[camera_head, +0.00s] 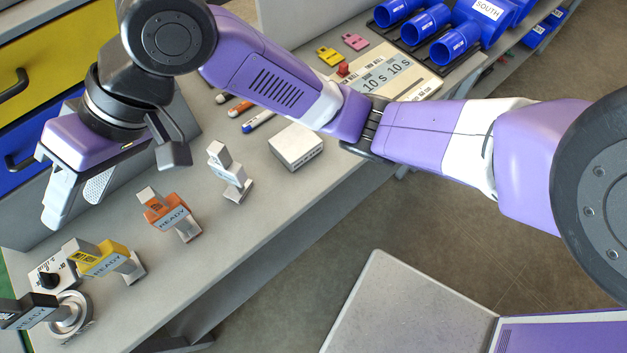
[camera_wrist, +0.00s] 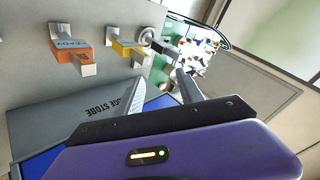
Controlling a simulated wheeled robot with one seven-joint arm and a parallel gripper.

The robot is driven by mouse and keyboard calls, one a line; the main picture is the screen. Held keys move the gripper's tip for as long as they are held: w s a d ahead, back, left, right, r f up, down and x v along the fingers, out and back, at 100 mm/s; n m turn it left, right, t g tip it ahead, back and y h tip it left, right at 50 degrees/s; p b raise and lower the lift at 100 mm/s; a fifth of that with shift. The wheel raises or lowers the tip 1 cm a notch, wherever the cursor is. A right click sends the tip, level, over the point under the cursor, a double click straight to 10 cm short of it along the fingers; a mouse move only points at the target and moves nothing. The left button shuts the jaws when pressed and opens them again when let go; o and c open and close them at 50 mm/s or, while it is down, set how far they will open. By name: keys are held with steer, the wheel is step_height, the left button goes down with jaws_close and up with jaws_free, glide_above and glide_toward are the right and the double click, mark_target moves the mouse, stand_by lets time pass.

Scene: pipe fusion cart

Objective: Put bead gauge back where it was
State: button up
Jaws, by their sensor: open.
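My gripper (camera_head: 78,200) is open and empty above the left part of the grey bench, at the back panel. In the wrist view its two fingers (camera_wrist: 150,90) are apart with nothing between them. A grey panel reading "GE STORE" (camera_wrist: 70,122), its first letters hidden, lies beside the left finger. I cannot tell which thing is the bead gauge. A row of tools stands on the bench: a white one (camera_head: 230,172), an orange one (camera_head: 172,217) and a yellow one (camera_head: 103,258) marked READY, and a dark one (camera_head: 28,311) marked READY.
A pale box (camera_head: 296,147) sits near the bench's front edge. Pens (camera_head: 258,121), a timer board (camera_head: 385,77), yellow (camera_head: 330,56) and pink (camera_head: 355,41) tags and blue pipe fittings (camera_head: 455,45) lie farther right. A knob box (camera_head: 50,277) stands at far left. Bare bench lies around the tools.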

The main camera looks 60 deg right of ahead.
steer(key=w+a+r+m+t+y, duration=0.1)
steer(key=a+r+m+t+y, duration=0.15)
steer(key=a, duration=0.25)
steer(key=s+d+f+m+t+h, duration=0.8)
steer(key=s+d+f, duration=0.4)
steer(key=f, duration=0.4)
steer(key=s+d+n+h, duration=0.1)
steer(key=s+d+n, duration=0.3)
steer(key=s, duration=0.5)
steer(key=s+d+n+h, duration=0.2)
steer(key=s+d+n, duration=0.2)
steer(key=s+d, duration=0.3)
steer(key=s+f, duration=0.1)
steer(key=s, duration=0.2)
steer(key=shift+d+n, duration=0.25)
steer(key=shift+n, duration=0.1)
